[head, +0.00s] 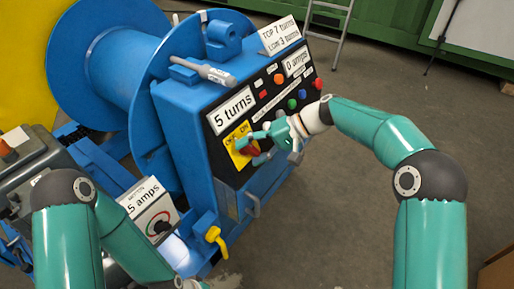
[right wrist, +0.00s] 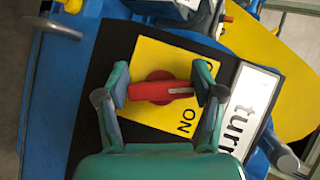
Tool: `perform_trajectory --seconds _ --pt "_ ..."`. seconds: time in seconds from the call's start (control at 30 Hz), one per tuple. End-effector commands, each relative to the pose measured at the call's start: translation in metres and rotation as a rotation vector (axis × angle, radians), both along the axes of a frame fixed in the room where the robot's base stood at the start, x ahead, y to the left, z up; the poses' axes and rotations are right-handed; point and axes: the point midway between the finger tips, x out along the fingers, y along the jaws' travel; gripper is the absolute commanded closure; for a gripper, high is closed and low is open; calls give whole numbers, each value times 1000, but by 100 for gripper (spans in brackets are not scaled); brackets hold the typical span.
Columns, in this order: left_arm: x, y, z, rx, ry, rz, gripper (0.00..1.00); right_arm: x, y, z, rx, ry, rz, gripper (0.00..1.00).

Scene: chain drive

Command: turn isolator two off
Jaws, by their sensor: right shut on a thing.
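A red rotary switch handle (right wrist: 152,92) sits on a yellow plate (right wrist: 150,57) on the dark panel. ON is printed below it in the right wrist view; the other label is partly hidden by a finger. The handle lies across the picture, its pale line toward the right finger. My right gripper (right wrist: 162,84) is shut on it, one finger at each end. In the head view the red handle (head: 250,150) and yellow plate (head: 235,158) show partly behind my right gripper (head: 254,141). No isolator number is readable.
The blue machine (head: 180,110) carries a drum (head: 125,60), a "5 turns" sign (head: 230,110), and coloured buttons (head: 292,103). A yellow-handled lever (head: 216,238) and a "5 amps" dial box (head: 150,213) are lower down. Open floor lies to the right.

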Motion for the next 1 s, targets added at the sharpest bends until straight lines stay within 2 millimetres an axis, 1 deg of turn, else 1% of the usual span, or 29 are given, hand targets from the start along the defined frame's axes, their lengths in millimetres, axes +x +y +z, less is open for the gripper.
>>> perform_trajectory --seconds 0.03,0.3,0.5,0.7,1.0 --pt "0 0 2 0 0 0 60 -4 3 -3 -26 -21 31 67" --pt "0 0 4 0 0 0 60 -3 1 -5 -142 -182 128 67" --pt "0 0 5 0 0 0 60 -3 0 -7 -199 -261 178 67" --pt "0 0 5 0 0 0 60 -3 -1 -7 -230 -301 202 68" --pt "0 0 5 0 0 0 60 -2 -1 -7 -239 -316 208 68"
